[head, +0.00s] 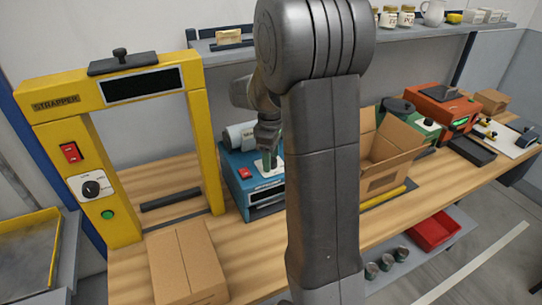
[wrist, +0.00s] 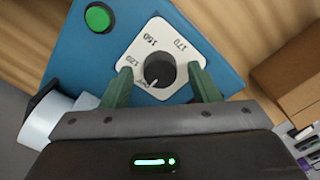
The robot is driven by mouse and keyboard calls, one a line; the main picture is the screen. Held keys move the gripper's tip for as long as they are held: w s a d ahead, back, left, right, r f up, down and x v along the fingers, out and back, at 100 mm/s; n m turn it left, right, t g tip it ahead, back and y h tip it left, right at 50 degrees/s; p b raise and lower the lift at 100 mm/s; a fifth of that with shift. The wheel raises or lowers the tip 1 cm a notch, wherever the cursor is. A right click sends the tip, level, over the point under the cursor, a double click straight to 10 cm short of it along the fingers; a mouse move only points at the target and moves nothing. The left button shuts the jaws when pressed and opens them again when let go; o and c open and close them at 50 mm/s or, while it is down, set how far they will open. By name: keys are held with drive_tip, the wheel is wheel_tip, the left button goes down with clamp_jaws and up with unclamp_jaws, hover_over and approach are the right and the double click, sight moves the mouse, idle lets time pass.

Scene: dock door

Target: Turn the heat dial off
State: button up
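The heat dial (wrist: 159,67) is a black round knob on a white plate on the blue machine (wrist: 217,65). Printed numbers 120, 150 and 170 surround it, with a small label at its lower left too blurred to read surely. A white mark on the knob points down and slightly left in the wrist view. My gripper (wrist: 160,70) is open, one green finger on each side of the knob, with gaps showing. In the head view my gripper (head: 268,161) is over the plate of the blue machine (head: 262,189) and hides the knob.
The machine has a green button (wrist: 98,17) and a red switch (head: 245,173). A yellow strapper frame (head: 127,92) with its own dial (head: 91,188) stands left. A closed carton (head: 186,262) is in front; an open carton (head: 384,184) is to the right.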

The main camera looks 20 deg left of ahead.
wheel_tip(320, 180, up, 14)
drive_tip(key=b, duration=0.1)
idle(0.5)
drive_tip(key=shift+f, duration=0.15)
wheel_tip(320, 180, down, 14)
drive_tip(key=shift+r+p, duration=0.1)
drive_tip(key=shift+p, duration=0.4)
drive_tip(key=shift+r, duration=0.1)
idle(0.4)
